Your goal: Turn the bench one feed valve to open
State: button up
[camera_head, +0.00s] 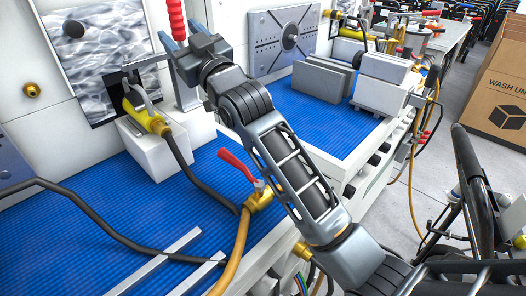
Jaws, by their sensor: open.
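A brass valve (259,199) with a red lever (238,165) sits at the front edge of the near blue-matted bench, left of my forearm. I take it as the bench one feed valve. Its lever slants up and to the left from the body, and an orange hose (239,245) runs down from it. My gripper (182,37) is open, high over the back of the bench, well apart from the valve. A ribbed red handle (176,18) shows by its fingertips; I cannot tell whether they touch. Nothing is visibly held.
A yellow spray nozzle (145,115) rests on a white block (165,150), its black hose crossing the blue mat (90,215). Two metal rails (160,262) lie at the front. Grey blocks (322,78) stand on the farther mat. A cardboard box (500,95) stands at right.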

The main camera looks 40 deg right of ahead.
aim_at(222, 153)
jog(key=k+j+u, duration=0.35)
jog(key=i+j+u, duration=0.1)
jog(key=j+u, duration=0.3)
